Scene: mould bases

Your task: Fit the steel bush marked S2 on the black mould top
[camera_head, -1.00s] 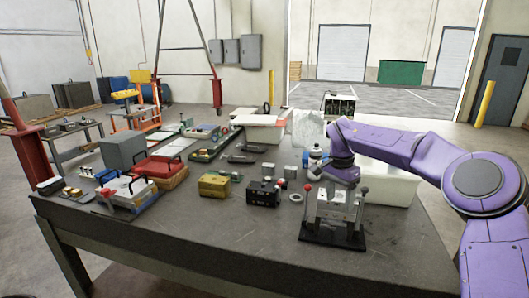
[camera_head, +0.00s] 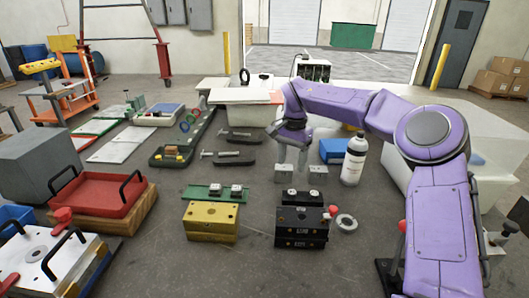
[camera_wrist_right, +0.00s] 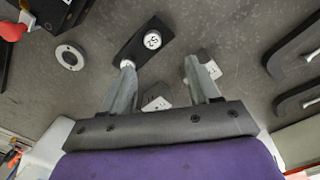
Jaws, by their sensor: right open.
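The black mould (camera_head: 302,230) stands on the table, with a red knob at its right. Behind it lies a black holder (camera_head: 301,200) with two round steel bushes. In the right wrist view the bush marked S2 (camera_wrist_right: 152,40) sits on this holder; the other bush is partly hidden by a finger. My right gripper (camera_wrist_right: 158,65) is open and empty, above and to the far side of the holder. In the head view the right gripper (camera_head: 293,158) is over two small grey blocks (camera_head: 318,174). My left gripper is not in view.
A steel ring (camera_head: 347,222) lies right of the black mould. A yellow mould (camera_head: 211,222) and a green strip (camera_head: 214,193) are left of it. A white bottle (camera_head: 354,160) stands right of my gripper. Two black clamps (camera_head: 228,158) lie left. Bare table separates them from the holder.

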